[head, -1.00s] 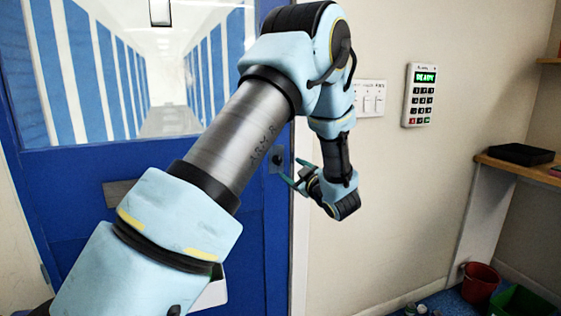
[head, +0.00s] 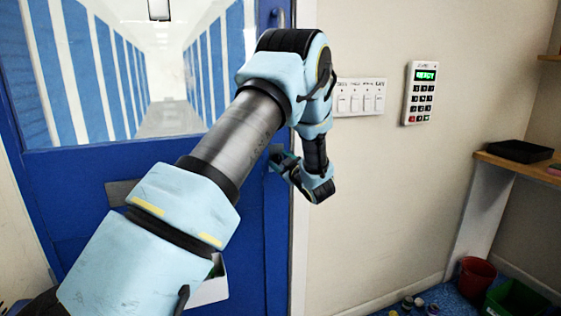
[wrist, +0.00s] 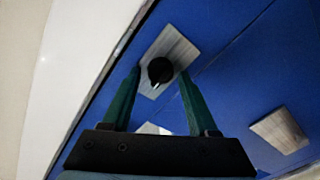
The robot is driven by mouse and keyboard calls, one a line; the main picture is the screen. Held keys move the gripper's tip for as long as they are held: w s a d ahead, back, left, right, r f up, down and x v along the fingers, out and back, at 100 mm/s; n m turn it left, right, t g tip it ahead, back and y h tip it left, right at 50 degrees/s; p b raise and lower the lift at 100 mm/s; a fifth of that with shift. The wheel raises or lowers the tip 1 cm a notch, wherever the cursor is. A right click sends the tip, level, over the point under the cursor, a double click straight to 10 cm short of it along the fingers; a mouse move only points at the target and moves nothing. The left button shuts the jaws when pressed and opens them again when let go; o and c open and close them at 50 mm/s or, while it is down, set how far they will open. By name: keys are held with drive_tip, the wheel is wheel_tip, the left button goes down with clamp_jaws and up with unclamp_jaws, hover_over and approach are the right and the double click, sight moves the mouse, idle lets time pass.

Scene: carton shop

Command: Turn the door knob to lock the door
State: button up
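The door knob (wrist: 160,70) is a small dark round knob with a pale mark on it, on a grey metal plate (wrist: 178,48) near the edge of the blue door (head: 75,190). In the wrist view my gripper (wrist: 160,75) has its two green fingers apart, one on each side of the knob, with a visible gap to each. How deep the knob sits between the fingertips I cannot tell. In the head view my gripper (head: 277,163) is close to the door's right edge and covers the knob.
A row of white switches (head: 360,98) and a keypad (head: 420,93) with a lit green display are on the wall right of the door. A second metal plate (wrist: 279,130) is on the door. A shelf (head: 520,165) and red bucket (head: 476,276) stand at right.

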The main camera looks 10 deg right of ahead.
clamp_jaws()
drive_tip(key=shift+d+m, duration=0.1)
drive_tip(key=shift+m, duration=0.2)
idle(0.3)
drive_tip(key=m+b, duration=0.1)
drive_tip(key=m, duration=0.2)
drive_tip(key=shift+m, duration=0.4)
drive_tip(key=m, duration=0.4)
drive_tip(key=shift+m+t, duration=0.4)
drive_tip(key=m+h, duration=0.1)
drive_tip(key=m, duration=0.4)
drive_tip(key=shift+f+m+t+p, duration=0.1)
drive_tip(key=shift+m+t+p, duration=0.35)
drive_tip(key=shift+m, duration=1.85)
drive_tip(key=shift+o, duration=1.2)
unclamp_jaws()
drive_tip(key=shift+h, duration=0.3)
